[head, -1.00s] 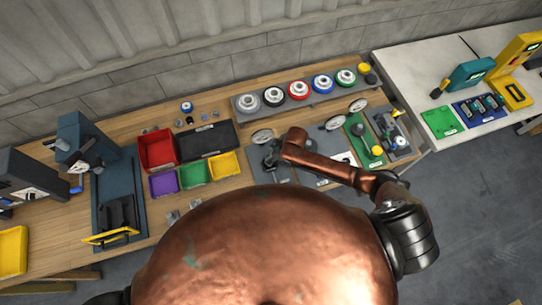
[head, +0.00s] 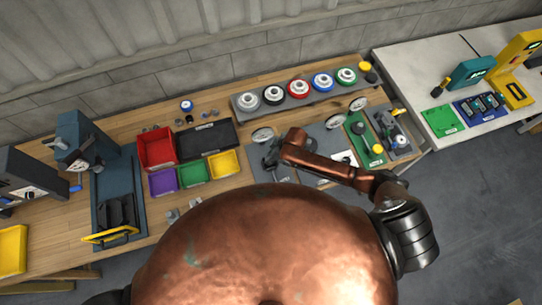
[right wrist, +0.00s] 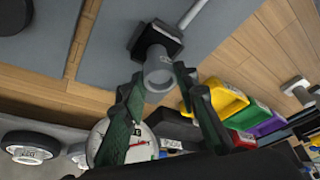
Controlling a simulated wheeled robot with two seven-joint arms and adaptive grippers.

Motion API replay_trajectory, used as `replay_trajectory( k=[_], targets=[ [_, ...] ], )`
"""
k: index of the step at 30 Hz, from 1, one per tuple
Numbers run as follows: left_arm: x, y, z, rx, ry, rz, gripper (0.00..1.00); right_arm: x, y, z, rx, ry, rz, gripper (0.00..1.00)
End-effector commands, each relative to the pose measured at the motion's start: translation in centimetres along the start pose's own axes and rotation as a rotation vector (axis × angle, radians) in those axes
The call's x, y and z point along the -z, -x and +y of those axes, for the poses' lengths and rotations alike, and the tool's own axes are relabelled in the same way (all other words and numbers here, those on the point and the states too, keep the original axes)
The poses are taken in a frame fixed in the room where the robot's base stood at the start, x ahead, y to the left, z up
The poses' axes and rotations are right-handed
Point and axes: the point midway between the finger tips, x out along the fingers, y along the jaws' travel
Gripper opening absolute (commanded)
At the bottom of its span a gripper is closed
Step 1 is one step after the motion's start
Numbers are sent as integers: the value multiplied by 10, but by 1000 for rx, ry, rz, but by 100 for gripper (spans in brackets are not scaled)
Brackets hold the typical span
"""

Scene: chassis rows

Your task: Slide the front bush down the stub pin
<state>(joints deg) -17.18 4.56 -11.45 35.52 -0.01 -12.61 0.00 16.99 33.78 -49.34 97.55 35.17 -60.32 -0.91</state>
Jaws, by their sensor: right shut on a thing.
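In the right wrist view a grey round bush (right wrist: 159,74) shows its end towards the camera, between the two green fingers of my right gripper (right wrist: 160,76). The gripper is shut on it. Behind the bush is a dark square block (right wrist: 152,40) on a blue-grey plate (right wrist: 105,45). The stub pin cannot be told apart from the bush here. In the head view my right gripper (head: 271,157) is small and dark over the grey plate (head: 262,177), and the bush cannot be made out. My left gripper is not in view.
A light grey rod (right wrist: 192,13) lies beyond the block. Yellow (head: 224,164), green (head: 194,172) and black (head: 208,140) trays are to the left. A rack of round hubs (head: 299,100) is at the back.

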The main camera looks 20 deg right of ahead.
Motion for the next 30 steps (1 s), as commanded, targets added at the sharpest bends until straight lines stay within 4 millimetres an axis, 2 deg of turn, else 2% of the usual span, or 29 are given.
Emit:
replay_trajectory(
  k=[12, 13, 21, 30],
  targets=[
    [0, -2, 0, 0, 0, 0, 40, -1, -4, 0, 0, 1, 1, 1],
    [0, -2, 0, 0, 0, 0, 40, -1, -4, 0, 0, 1, 1, 29],
    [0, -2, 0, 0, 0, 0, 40, -2, -4, 0, 0, 0, 0, 48],
    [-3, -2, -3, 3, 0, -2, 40, -2, -3, 0, 0, 0, 0, 48]
  ],
)
